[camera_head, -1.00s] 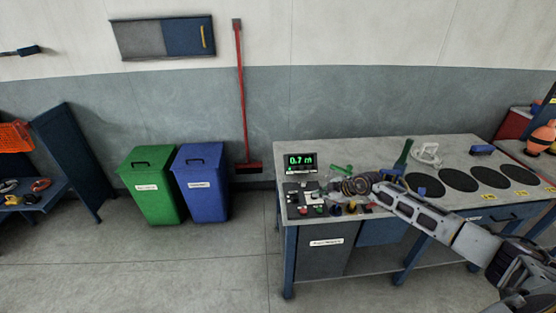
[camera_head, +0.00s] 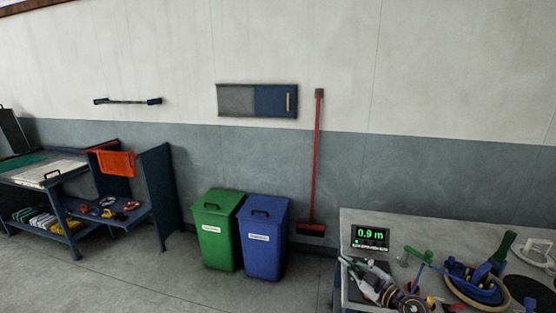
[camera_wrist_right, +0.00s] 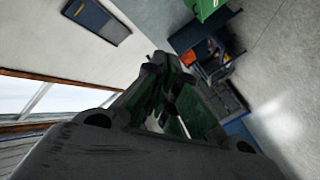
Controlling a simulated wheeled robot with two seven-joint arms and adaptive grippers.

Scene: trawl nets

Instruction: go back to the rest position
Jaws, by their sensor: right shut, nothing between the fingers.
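My right gripper (camera_head: 362,272) shows at the bottom of the head view, in front of the left end of the grey workbench (camera_head: 400,222). Its fingers point up and to the left. It is shut and holds nothing. In the right wrist view the dark fingers with green pads (camera_wrist_right: 165,75) come together, with wall and floor beyond them. My left gripper is not in view.
A display (camera_head: 370,236) on the bench reads 0.9 m. A ring with blue items (camera_head: 478,287) lies right of the gripper. Green (camera_head: 218,232) and blue (camera_head: 263,238) bins stand left of the bench, with open floor before them. A red broom (camera_head: 316,165) hangs behind.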

